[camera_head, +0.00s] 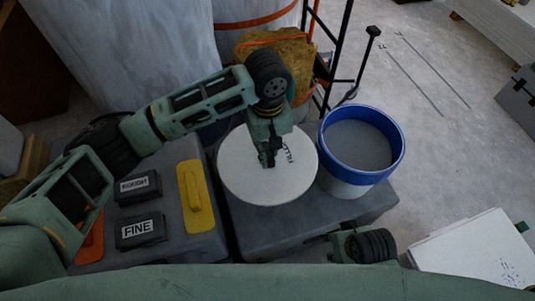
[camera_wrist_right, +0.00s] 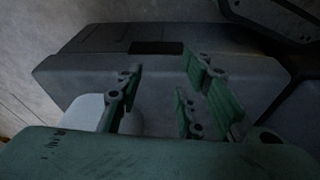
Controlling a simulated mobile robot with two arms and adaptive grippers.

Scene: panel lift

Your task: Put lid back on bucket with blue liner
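The bucket (camera_head: 345,186) with a blue liner (camera_head: 389,172) stands open at the right of the grey case; its inside looks grey. The round white lid (camera_head: 250,186), with dark lettering partly hidden, is left of the bucket. My left gripper (camera_head: 268,162) points down over the lid's middle; its fingertips are small and dark, so I cannot tell whether they grip it. My right gripper (camera_head: 322,238) is low at the case's front edge, apart from lid and bucket. The right wrist view shows its green fingers (camera_wrist_right: 160,100) spread with nothing between them.
The grey case (camera_head: 290,224) lies under the lid and bucket. Left of it, another case holds two dark blocks marked ROUGH (camera_head: 138,187) and FINE (camera_head: 139,230) and a yellow tool (camera_head: 195,198). A dark frame (camera_head: 340,55) stands behind.

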